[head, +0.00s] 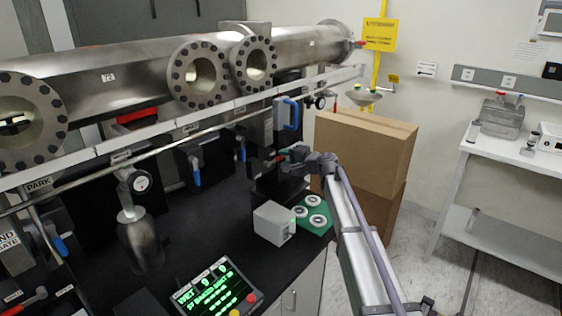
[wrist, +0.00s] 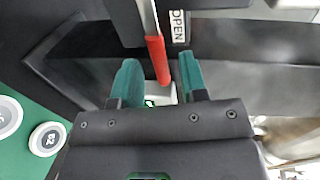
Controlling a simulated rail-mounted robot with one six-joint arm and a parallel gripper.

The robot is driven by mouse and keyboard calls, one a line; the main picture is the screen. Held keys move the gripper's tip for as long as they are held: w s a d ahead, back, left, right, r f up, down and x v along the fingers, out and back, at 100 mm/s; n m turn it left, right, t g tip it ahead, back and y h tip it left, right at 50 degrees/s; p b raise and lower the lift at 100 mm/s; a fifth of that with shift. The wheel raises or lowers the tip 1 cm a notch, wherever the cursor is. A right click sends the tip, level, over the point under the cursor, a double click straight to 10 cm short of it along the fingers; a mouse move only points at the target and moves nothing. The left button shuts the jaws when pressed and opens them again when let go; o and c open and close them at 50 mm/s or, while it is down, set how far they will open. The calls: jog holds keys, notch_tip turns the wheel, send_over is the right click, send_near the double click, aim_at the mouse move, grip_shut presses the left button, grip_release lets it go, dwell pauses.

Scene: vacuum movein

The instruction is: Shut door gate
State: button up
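My gripper (head: 281,161) is at the dark valve block (head: 262,172) below the steel tube. In the wrist view its two green fingers (wrist: 160,85) are spread apart. A lever with a red grip (wrist: 158,60) lies between them, with clear gaps on both sides, so the fingers do not hold it. In the head view the lever is mostly hidden by my gripper. No label reading door gate is legible.
A green tray (head: 322,229) with white round pieces and a grey box (head: 273,223) sit below my gripper. A blue handle (head: 291,113) is just above it. Cardboard boxes (head: 365,150) stand close on the right. A lit control panel (head: 218,290) is at the front.

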jog(key=shift+x, duration=1.25)
grip_shut()
